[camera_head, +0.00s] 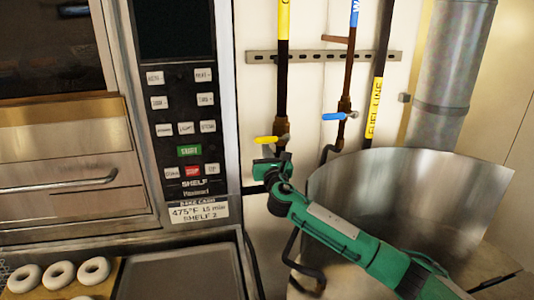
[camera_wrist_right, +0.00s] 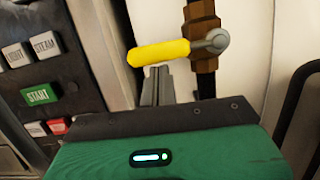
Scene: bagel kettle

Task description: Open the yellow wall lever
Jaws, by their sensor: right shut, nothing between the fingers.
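The yellow wall lever (camera_head: 267,140) sits on a dark vertical pipe with a yellow label. It lies level, its free end pointing left, across the pipe. In the right wrist view the yellow lever (camera_wrist_right: 160,52) joins a grey pivot on a brown valve body (camera_wrist_right: 203,38). My green right arm comes in from the lower right, and my right gripper (camera_head: 264,162) is just below the lever. In the right wrist view the right gripper (camera_wrist_right: 155,90) shows its fingers together under the lever, with nothing held. Whether they touch the lever I cannot tell. My left gripper is not in view.
A blue lever (camera_head: 335,116) sits on the neighbouring pipe to the right. A big metal kettle (camera_head: 400,185) stands behind my right arm. An oven control panel (camera_head: 183,125) is close on the left. Bagels (camera_head: 60,274) and a metal tray (camera_head: 180,275) lie at lower left.

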